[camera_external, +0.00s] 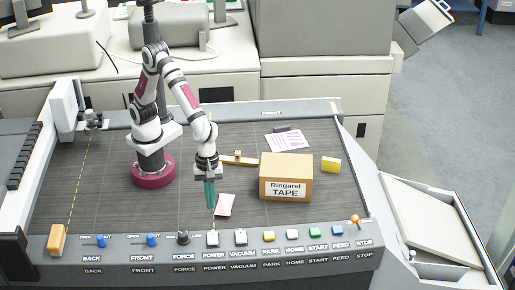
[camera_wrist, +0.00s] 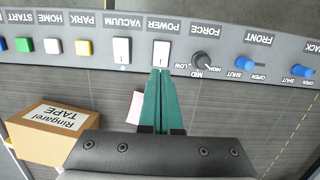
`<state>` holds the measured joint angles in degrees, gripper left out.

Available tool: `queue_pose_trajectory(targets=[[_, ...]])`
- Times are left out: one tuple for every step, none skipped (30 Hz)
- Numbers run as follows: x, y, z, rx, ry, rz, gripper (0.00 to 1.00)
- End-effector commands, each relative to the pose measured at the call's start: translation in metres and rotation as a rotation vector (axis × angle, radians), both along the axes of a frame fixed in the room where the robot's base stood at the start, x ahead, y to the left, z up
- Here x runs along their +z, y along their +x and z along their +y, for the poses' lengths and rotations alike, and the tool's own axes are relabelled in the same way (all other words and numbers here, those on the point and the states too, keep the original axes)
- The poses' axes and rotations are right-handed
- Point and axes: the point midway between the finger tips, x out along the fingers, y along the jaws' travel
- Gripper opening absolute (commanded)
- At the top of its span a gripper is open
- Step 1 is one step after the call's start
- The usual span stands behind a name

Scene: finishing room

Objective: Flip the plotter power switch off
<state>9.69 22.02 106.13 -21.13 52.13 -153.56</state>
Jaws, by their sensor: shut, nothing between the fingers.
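The white POWER switch (camera_external: 213,239) is on the plotter's front control panel, between the black FORCE knob (camera_external: 183,238) and the white VACUUM switch (camera_external: 240,237). In the wrist view, where the panel lettering is upside down, the POWER switch (camera_wrist: 161,54) is just beyond my fingertips. My gripper (camera_external: 210,205) has teal fingers that are together and empty, pointing down over the bed behind the POWER switch. In the wrist view my gripper (camera_wrist: 160,72) lines up with the switch, its tips close to the switch's near edge. I cannot tell whether they touch.
A Ringarel TAPE box (camera_external: 286,178) stands on the bed to the right. A pink paper (camera_external: 225,205) lies beside my fingers. A yellow block (camera_external: 331,164) and white sheet (camera_external: 288,141) lie farther back. Blue levers (camera_external: 151,240) and colored buttons (camera_external: 314,232) line the panel.

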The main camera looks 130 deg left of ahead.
Motion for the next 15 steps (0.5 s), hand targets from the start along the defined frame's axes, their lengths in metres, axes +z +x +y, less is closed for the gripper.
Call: queue_pose_trajectory(targets=[[-0.010,0.000,-0.001,-0.001,0.002,0.004,0.00],[-0.016,0.001,-0.002,-0.001,0.002,0.004,0.00],[-0.025,0.002,-0.003,0.000,0.001,0.005,0.00],[-0.032,0.002,-0.003,0.000,0.001,0.005,0.00],[-0.038,0.003,-0.004,0.000,0.001,0.005,0.00],[-0.047,0.004,-0.005,0.000,0.001,0.005,0.00],[-0.054,0.005,-0.006,0.001,0.001,0.005,0.00],[-0.060,0.005,-0.007,-0.001,0.001,0.005,0.00],[-0.069,0.006,-0.008,-0.001,0.002,0.006,0.00],[-0.075,0.007,-0.008,-0.001,0.002,0.004,0.00],[-0.082,0.008,-0.009,-0.001,0.002,0.004,0.00],[-0.089,0.008,-0.010,-0.002,0.002,0.004,0.00],[-0.095,0.009,-0.011,-0.001,0.001,0.003,0.00],[-0.100,0.010,-0.011,-0.001,0.001,0.003,0.00],[-0.106,0.011,-0.012,-0.001,0.001,0.002,0.00]])
